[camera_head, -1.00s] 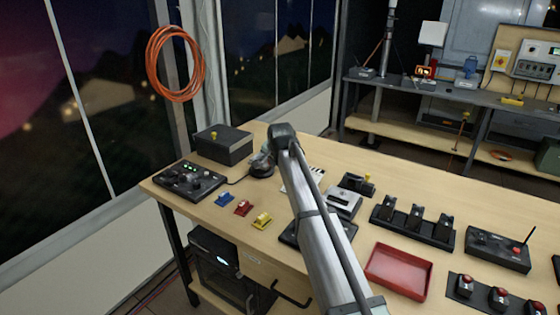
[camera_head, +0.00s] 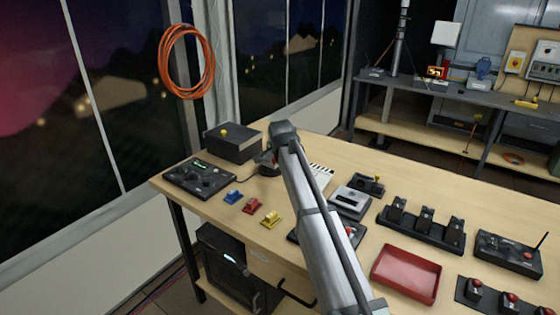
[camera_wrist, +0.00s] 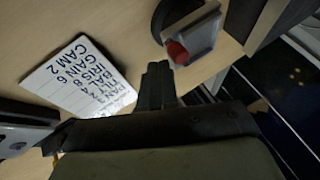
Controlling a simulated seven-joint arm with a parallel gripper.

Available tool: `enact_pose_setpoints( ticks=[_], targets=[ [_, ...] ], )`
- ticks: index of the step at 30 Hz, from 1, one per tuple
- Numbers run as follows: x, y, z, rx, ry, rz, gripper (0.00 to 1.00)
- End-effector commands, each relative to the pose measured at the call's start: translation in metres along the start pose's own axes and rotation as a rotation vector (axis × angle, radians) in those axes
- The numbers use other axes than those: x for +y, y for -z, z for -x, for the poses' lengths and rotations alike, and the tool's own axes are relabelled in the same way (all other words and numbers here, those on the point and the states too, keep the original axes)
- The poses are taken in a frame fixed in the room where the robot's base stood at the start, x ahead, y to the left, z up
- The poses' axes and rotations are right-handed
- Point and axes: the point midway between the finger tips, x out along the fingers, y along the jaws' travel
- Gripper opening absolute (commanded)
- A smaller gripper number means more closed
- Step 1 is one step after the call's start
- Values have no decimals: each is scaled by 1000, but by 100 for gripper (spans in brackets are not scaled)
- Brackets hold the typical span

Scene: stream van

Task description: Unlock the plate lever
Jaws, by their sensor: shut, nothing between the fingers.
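In the wrist view my gripper (camera_wrist: 158,72) points at the tabletop, its two dark fingers pressed together with nothing between them. Just beyond the fingertips is a small device with a grey plate (camera_wrist: 203,38), a red piece (camera_wrist: 178,53) at its near end and a dark rounded body behind. The red piece may be the plate lever; I cannot tell whether it is locked. A small gap seems to show between fingertips and red piece. In the head view my arm's end hides the gripper, and a dark rounded shape (camera_head: 267,163) shows beside it.
A white card with printed words (camera_wrist: 80,78) lies left of the fingers. A black box with a yellow knob (camera_head: 234,143) and a control panel (camera_head: 200,177) stand at the left. Blue, red and yellow clips, a red tray (camera_head: 406,274) and several switch units occupy the table.

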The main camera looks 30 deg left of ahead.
Motion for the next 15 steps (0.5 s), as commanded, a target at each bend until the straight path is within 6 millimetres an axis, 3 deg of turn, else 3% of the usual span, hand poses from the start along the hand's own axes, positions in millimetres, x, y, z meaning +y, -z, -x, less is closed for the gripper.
enact_pose_setpoints(
  ticks=[15],
  targets=[
    [6,0,3,0,0,0,0]
  ],
)
